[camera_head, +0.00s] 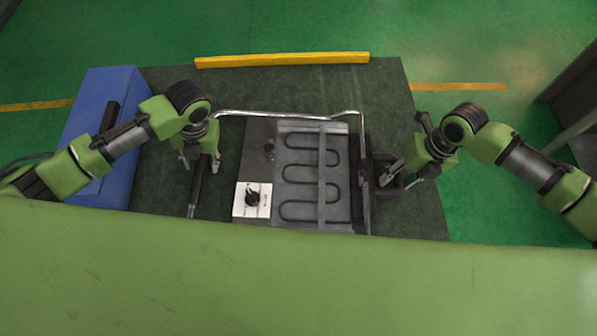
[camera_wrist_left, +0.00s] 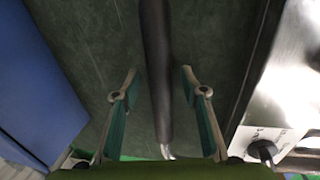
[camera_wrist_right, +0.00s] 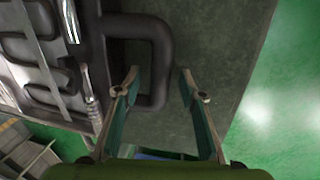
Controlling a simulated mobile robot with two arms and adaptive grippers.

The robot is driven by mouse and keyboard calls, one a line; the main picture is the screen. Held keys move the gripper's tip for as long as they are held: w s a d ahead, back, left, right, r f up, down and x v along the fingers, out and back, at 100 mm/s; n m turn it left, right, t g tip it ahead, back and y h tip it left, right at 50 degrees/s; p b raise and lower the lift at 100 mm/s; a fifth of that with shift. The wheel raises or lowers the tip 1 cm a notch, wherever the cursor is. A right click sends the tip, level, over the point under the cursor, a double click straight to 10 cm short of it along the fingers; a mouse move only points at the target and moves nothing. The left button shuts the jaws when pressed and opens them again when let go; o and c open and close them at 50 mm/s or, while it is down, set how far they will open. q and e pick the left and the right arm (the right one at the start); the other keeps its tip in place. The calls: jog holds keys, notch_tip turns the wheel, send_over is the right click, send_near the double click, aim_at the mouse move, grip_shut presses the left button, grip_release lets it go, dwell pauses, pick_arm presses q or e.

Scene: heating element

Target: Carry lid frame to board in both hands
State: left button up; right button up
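A U-shaped silver rod (camera_head: 285,114), seemingly part of the lid frame, runs behind and around a grey plate with a dark serpentine heating element (camera_head: 311,211). Its left side has a dark sleeve (camera_head: 195,190), also in the left wrist view (camera_wrist_left: 155,70). My left gripper (camera_head: 201,163) is open, its fingers (camera_wrist_left: 158,75) on either side of that sleeve with gaps. A black loop handle (camera_wrist_right: 163,60) sticks out at the plate's right side. My right gripper (camera_head: 391,177) is open; the loop's outer bar lies between its fingers (camera_wrist_right: 157,75). Whether they touch it is unclear.
A white control panel (camera_head: 241,207) with a black knob sits at the plate's front left. A blue box (camera_head: 86,135) stands at the left of the dark table (camera_head: 395,95). A yellow bar (camera_head: 282,60) lies along the back edge. A green surface (camera_head: 290,280) fills the front.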

pick_arm(q)
jog(key=shift+f, duration=0.25)
pick_arm(e)
jog(key=shift+f, duration=0.25)
pick_arm(q)
grip_shut()
pick_arm(e)
grip_shut()
pick_arm(q)
jog(key=shift+w+r, duration=0.2)
pick_arm(e)
jog(key=shift+w+a+r, duration=0.1)
jog(key=shift+w+r, duration=0.1)
jog(key=shift+r, duration=0.05)
pick_arm(q)
jog(key=shift+r, duration=0.1)
